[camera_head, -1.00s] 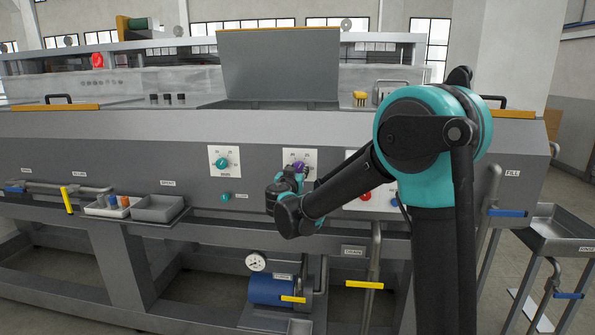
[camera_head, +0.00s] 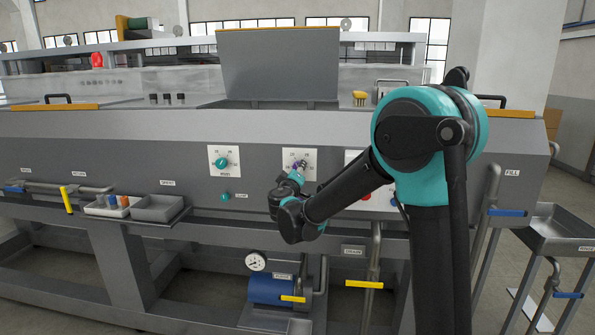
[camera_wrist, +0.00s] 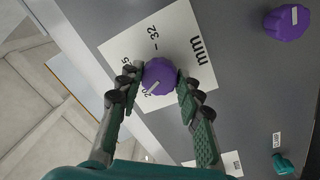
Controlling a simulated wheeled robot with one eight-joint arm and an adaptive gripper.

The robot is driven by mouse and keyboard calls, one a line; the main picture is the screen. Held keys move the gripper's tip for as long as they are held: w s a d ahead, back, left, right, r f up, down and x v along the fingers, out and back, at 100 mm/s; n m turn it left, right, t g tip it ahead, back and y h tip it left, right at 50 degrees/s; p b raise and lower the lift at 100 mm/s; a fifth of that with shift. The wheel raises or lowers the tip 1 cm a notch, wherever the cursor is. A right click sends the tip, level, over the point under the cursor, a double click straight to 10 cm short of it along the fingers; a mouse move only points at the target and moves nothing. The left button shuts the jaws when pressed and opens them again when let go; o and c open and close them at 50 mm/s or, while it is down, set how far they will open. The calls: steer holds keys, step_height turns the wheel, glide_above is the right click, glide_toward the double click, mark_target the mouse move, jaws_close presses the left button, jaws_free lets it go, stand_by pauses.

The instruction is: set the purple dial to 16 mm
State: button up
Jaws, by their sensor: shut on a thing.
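The purple dial (camera_wrist: 161,76) sits on a white scale plate (camera_wrist: 122,52) marked "mm" on the machine's grey front. In the wrist view its pale pointer mark is near the lower left of the knob. The number 32 shows on the plate; other numbers are partly hidden by my fingers. My gripper (camera_wrist: 158,82) has its two fingers on either side of the dial, shut on it. In the head view the dial (camera_head: 299,166) is partly covered by my gripper (camera_head: 296,174), and the plate shows around it.
A second purple knob (camera_wrist: 289,22) is on the panel in the wrist view. A teal dial (camera_head: 222,163) on its own plate is left of the purple one. Grey trays (camera_head: 158,208) jut out at lower left.

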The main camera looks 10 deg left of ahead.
steer(key=shift+d+n+y, duration=0.1)
steer(key=shift+n+y, duration=0.3)
steer(key=shift+n, duration=3.8)
steer(key=shift+n+y, duration=0.4)
steer(key=shift+n, duration=3.8)
steer(key=o, duration=1.2)
steer(key=shift+c, duration=0.2)
steer(key=shift+s, duration=0.1)
steer(key=s, duration=1.2)
steer(key=shift+f, duration=0.25)
